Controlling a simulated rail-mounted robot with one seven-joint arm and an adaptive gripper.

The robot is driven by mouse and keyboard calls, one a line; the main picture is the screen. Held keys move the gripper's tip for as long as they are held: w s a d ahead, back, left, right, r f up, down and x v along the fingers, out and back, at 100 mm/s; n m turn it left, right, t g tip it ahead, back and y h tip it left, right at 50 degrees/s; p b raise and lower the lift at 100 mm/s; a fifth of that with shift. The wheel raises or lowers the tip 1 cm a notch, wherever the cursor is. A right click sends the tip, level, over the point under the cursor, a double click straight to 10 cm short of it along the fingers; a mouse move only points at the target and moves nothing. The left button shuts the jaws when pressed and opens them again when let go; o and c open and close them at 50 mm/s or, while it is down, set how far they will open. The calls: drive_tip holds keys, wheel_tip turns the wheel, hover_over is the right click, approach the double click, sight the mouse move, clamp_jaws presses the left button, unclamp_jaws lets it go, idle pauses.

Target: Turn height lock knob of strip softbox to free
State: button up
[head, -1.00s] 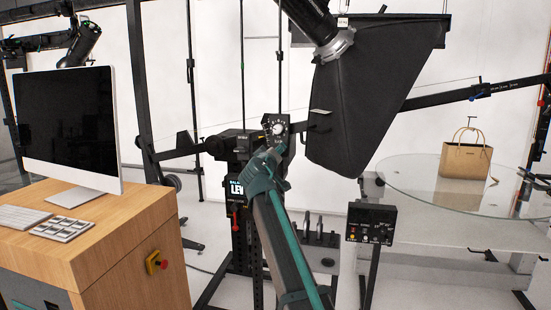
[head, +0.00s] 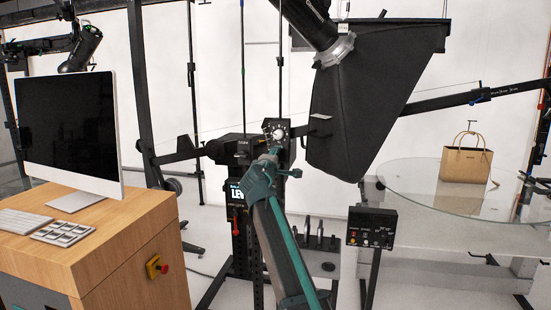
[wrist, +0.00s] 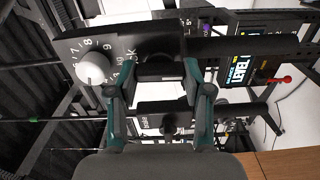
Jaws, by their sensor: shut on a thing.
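The softbox (head: 370,100) is a large black tapered box at upper centre-right in the head view. My gripper (head: 274,146) reaches up to the dark stand head below and left of it. In the wrist view my gripper (wrist: 159,68) has its teal-edged fingers on both sides of a dark round knob (wrist: 160,66), shut on it. The fingers partly hide this knob; its lock position cannot be read. A white dial knob (wrist: 92,68) on a numbered plate is just left of the fingers. The dial (head: 279,132) also shows in the head view, just above the gripper.
A black stand column (head: 240,215) with a "LEVEL" display stands beside my arm. A dark control box (head: 371,227) is right of it. A glass turntable (head: 405,178) carries a tan bag (head: 466,165). A wooden desk (head: 120,240) with a monitor (head: 70,130) is at left.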

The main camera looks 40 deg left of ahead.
drive_tip(key=shift+n, duration=0.4)
drive_tip(key=o, duration=1.2)
drive_tip(key=shift+c, duration=0.2)
drive_tip(key=v, duration=1.2)
